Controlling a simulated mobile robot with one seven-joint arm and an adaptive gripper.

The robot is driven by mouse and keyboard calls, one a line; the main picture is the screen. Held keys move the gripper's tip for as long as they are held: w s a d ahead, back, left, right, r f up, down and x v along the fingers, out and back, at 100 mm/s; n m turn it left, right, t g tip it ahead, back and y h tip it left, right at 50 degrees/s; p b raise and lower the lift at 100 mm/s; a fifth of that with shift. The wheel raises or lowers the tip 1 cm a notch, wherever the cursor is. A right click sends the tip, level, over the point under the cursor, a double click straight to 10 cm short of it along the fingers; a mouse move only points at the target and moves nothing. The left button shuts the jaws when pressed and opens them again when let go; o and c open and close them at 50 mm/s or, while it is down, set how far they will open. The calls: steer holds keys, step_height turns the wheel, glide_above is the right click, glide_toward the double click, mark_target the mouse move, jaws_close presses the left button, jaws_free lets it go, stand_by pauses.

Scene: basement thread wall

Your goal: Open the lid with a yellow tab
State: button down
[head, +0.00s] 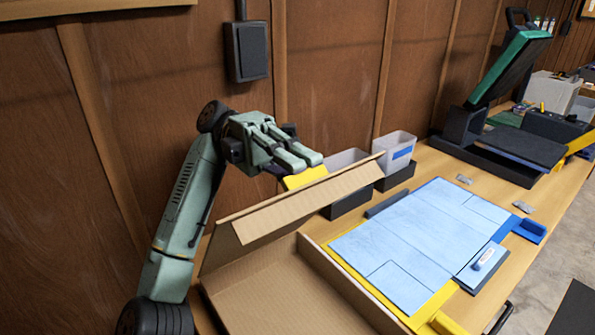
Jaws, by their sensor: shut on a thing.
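A cardboard box (345,290) stands open at the front of the bench in the head view. Its lid (300,206) is raised and tilted up, with a folded front flap. The yellow tab (306,177) sticks up at the lid's upper edge. My gripper (308,163) is at the tab with its fingers shut on it. The fingers hide part of the tab. The part of the box interior that shows looks empty.
A light-blue board (425,240) on a yellow frame lies right of the box. Two grey bins (396,149) in dark holders stand behind it. A machine with a raised green lid (510,65) stands at the back right. The brown wall is close behind my arm.

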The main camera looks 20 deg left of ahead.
steer(key=shift+s+d+r, duration=0.1)
steer(key=shift+d+r, duration=0.05)
steer(key=shift+r, duration=0.5)
steer(key=c, duration=1.9)
jaws_free()
steer(key=shift+c, duration=0.2)
steer(key=shift+o, duration=0.6)
steer(key=shift+s+d+r, duration=0.1)
steer(key=shift+s+d, duration=0.05)
steer(key=shift+d, duration=0.05)
steer(key=shift+o, duration=0.7)
